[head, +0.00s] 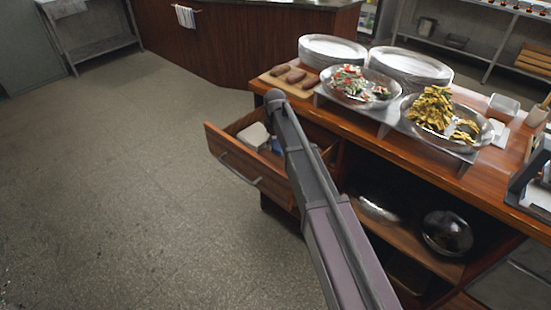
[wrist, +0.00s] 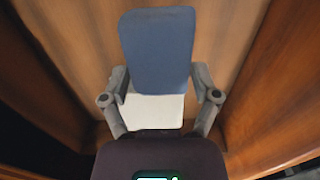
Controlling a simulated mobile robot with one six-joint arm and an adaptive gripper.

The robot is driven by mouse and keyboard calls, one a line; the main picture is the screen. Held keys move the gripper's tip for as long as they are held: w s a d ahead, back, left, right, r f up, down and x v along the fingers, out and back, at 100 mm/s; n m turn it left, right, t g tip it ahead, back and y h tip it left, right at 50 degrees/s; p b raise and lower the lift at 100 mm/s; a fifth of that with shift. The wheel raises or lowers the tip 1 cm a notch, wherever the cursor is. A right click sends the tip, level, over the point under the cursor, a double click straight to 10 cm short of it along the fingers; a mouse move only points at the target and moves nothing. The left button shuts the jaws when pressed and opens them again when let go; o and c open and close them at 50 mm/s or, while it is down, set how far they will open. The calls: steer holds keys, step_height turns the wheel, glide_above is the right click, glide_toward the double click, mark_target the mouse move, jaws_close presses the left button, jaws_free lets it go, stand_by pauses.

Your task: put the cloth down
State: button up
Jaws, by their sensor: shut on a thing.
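A flat blue piece, which looks like a folded cloth (wrist: 156,48), is between the fingertips of my gripper (wrist: 159,80) in the wrist view. The gripper is shut on it. A white flat piece (wrist: 154,112) shows just below the blue one; I cannot tell whether they touch. Wooden walls surround them, and the gripper appears to be inside the open drawer (head: 240,168). In the head view my arm hides the gripper. A pale item (head: 253,136) and a bit of blue show in the drawer beside my arm.
The wooden counter (head: 500,188) above the drawer holds stacked plates (head: 332,50), a board with brown food (head: 290,75) and two food dishes. Open shelves (head: 405,235) with bowls are right of the drawer. The floor at left is clear.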

mark_target(275, 159)
steer(key=shift+f+b, duration=0.45)
steer(key=shift+f, duration=0.3)
steer(key=shift+f+b, duration=1.85)
steer(key=shift+f, duration=0.15)
steer(key=o, duration=0.8)
steer(key=shift+o, duration=0.2)
steer(key=shift+r, duration=0.2)
step_height(275, 159, up, 12)
steer(key=p, duration=1.2)
